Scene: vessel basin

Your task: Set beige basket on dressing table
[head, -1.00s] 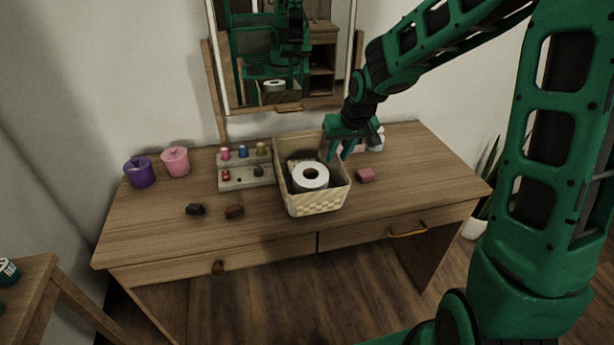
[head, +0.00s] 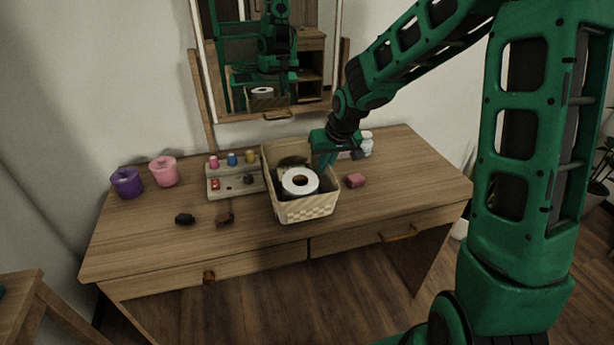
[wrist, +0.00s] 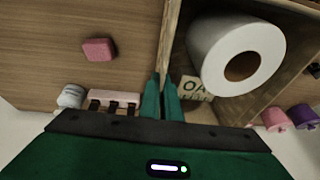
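The beige basket (head: 306,209) stands on the dressing table (head: 150,235), right of the middle, with a white paper roll (head: 299,181) inside. My gripper (head: 322,160) is at the basket's right wall, near the back. In the wrist view, the two fingers of my gripper (wrist: 162,102) lie close on either side of the basket's thin wall (wrist: 169,40), with the wall pinched between them. The roll (wrist: 235,55) and a small lettered item (wrist: 194,88) show inside it. The basket's underside is hidden.
A small organizer (head: 236,184) stands just left of the basket; a pink block (head: 355,180) and white bottle (head: 366,146) are right of it. Purple (head: 127,183) and pink (head: 163,171) pots stand at the left. The mirror (head: 260,60) rises behind.

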